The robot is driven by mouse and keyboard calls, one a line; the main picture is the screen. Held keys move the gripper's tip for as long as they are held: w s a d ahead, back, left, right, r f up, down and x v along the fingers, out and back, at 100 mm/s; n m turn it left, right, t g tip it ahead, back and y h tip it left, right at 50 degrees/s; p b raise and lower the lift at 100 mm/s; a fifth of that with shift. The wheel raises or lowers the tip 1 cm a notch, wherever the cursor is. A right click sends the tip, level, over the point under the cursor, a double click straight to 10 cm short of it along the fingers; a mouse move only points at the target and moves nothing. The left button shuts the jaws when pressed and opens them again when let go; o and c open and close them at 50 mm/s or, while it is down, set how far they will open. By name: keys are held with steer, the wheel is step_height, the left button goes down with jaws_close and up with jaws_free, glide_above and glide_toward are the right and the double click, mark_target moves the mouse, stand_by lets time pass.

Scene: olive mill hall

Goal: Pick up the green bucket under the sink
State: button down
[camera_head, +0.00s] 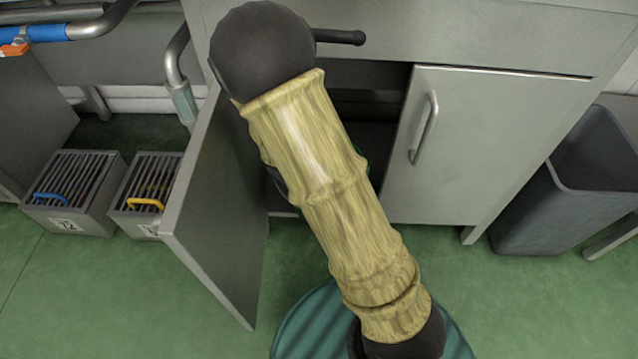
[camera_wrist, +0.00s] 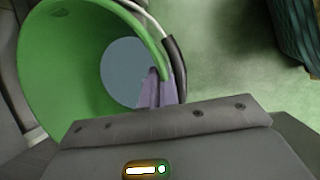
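The green bucket (camera_wrist: 60,65) fills the upper left of the wrist view, its open mouth facing the camera and a blue-grey bottom (camera_wrist: 124,72) inside. Its white wire handle with a dark grip (camera_wrist: 174,55) runs along the right side of the rim. My gripper (camera_wrist: 155,90) shows purplish fingers at the bucket's right rim, beside the handle grip; whether they close on anything is unclear. In the head view my arm reaches into the open cabinet under the sink (camera_head: 480,28) and hides the gripper and nearly all of the bucket; only a sliver of green shows.
The left cabinet door (camera_head: 222,215) stands open beside my arm. The right door (camera_head: 480,145) is shut. A dark grey bin (camera_head: 570,205) stands at the right. Two grated boxes (camera_head: 85,222) with blue and yellow handles sit at the left. Green floor (camera_head: 205,300) is clear in front.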

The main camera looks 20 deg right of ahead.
steer(key=shift+s+a+p, duration=0.15)
steer(key=shift+s+p, duration=0.1)
steer(key=shift+s, duration=0.6)
steer(key=shift+s+a+p, duration=0.15)
steer(key=shift+s+p, duration=0.05)
steer(key=shift+s, duration=0.65)
steer(key=shift+s, duration=0.1)
